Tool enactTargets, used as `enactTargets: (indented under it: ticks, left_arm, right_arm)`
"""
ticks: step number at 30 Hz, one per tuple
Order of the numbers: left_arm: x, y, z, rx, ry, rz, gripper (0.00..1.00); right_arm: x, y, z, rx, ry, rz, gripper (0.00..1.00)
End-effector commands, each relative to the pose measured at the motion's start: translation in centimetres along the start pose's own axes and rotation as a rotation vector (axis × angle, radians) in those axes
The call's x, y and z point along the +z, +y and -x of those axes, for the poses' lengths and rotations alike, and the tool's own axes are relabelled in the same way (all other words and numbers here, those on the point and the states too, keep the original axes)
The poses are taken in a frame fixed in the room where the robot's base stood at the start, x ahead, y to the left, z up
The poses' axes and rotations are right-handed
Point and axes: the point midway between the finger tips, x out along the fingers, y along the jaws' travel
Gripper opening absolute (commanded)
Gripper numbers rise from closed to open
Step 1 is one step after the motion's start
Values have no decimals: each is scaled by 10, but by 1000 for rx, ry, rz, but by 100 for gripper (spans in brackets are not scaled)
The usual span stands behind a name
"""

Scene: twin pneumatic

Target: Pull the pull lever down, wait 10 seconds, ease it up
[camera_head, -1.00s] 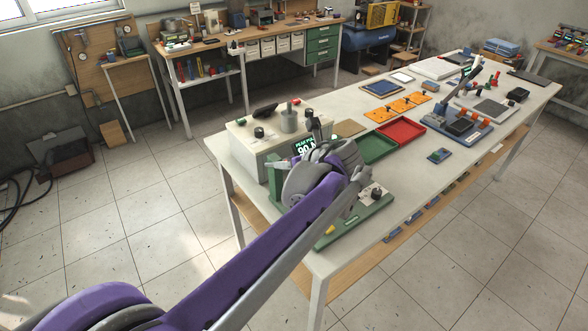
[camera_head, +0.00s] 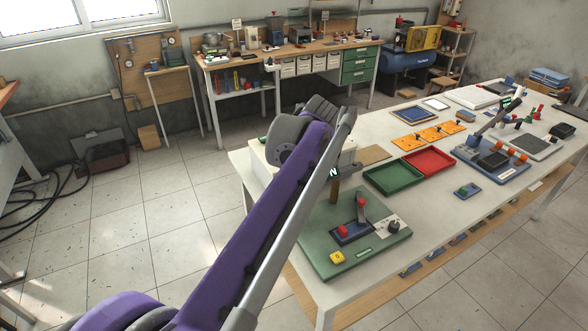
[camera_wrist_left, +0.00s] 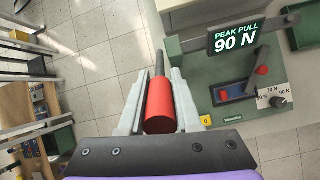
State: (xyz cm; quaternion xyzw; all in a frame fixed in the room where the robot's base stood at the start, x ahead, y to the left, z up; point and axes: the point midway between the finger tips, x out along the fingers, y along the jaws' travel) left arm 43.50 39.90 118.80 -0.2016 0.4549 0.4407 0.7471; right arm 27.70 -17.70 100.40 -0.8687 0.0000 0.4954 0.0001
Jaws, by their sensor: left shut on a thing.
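In the left wrist view my left gripper (camera_wrist_left: 160,76) is shut on a red cylindrical grip (camera_wrist_left: 160,108) at the end of a dark rod, the pull lever's handle. The rod runs away from the jaws. A screen (camera_wrist_left: 240,38) beside it reads PEAK PULL 90 N. In the head view my forearm hides the lever, the gripper and most of the screen. The green base plate (camera_head: 322,258) lies at the table's near corner. My right gripper is not in view.
A green tray (camera_head: 394,190) and a red tray (camera_head: 429,174) lie farther along the table. Open floor lies left.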

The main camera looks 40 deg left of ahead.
Motion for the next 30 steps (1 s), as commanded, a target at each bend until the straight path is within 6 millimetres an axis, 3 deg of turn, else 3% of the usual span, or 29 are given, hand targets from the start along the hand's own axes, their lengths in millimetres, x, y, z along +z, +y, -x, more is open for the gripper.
enactTargets:
  ticks: [6, 7, 12, 23, 30]
  left_arm:
    - [-1, -1, 0, -1, 1, 0, 0]
    - [-1, -1, 0, -1, 1, 0, 36]
    - [-1, 0, 0, 0, 1, 0, 62]
    - [-1, 0, 6, 0, 0, -1, 62]
    - [-1, -1, 49, 0, 0, -3, 62]
  right_arm:
    - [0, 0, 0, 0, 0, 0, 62]
    - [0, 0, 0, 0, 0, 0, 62]
    - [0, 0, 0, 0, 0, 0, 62]
    - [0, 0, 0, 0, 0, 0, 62]
    - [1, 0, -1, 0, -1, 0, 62]
